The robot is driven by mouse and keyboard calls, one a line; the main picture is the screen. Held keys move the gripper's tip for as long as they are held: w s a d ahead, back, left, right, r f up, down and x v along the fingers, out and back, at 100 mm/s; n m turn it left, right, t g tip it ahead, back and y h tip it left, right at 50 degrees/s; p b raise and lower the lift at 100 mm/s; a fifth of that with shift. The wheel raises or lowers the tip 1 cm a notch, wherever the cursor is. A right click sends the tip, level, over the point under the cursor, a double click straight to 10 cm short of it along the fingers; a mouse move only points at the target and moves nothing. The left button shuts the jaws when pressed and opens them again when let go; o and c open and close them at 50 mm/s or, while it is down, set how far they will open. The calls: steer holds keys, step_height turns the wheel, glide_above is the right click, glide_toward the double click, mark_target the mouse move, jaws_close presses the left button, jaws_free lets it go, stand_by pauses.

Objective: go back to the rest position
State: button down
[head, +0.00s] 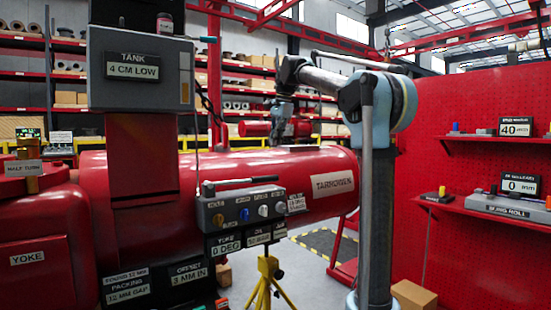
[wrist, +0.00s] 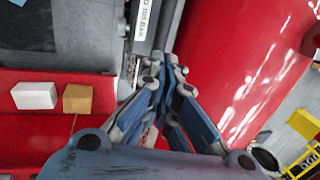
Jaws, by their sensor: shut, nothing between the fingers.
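My gripper (head: 277,138) hangs at the end of my bent arm in the head view, in front of the far shelves and above the large red cylinder (head: 240,165). In the wrist view its blue-grey fingers (wrist: 165,66) come together and are shut with nothing visible between them. The red cylinder also fills the right of the wrist view (wrist: 235,65). The fingertips appear apart from the cylinder, though the exact gap is hard to judge. A grey box with a TANK 4 CM LOW label (head: 140,70) stands on a red column at the left.
A grey control panel with several knobs (head: 240,208) stands before the cylinder on a yellow tripod (head: 266,275). A red pegboard wall (head: 460,105) with shelves is at the right. A cardboard box (head: 413,294) sits on the floor. Red beams cross overhead.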

steer(key=s+d+f+n, duration=0.3)
steer(key=s+d+f, duration=0.4)
steer(key=s+f, duration=0.6)
steer(key=s+d+f+n+h, duration=0.1)
steer(key=s+d+f+n, duration=0.3)
steer(key=s+f, duration=0.8)
steer(key=s+d+f+n+h, duration=0.1)
steer(key=s+d+f+n, duration=0.3)
steer(key=f, duration=1.7)
steer(key=s+d, duration=0.5)
steer(key=s, duration=0.4)
steer(key=shift+s+d+f, duration=0.3)
steer(key=shift+d+f, duration=0.05)
steer(key=shift+w+f, duration=0.2)
steer(key=shift+w, duration=0.25)
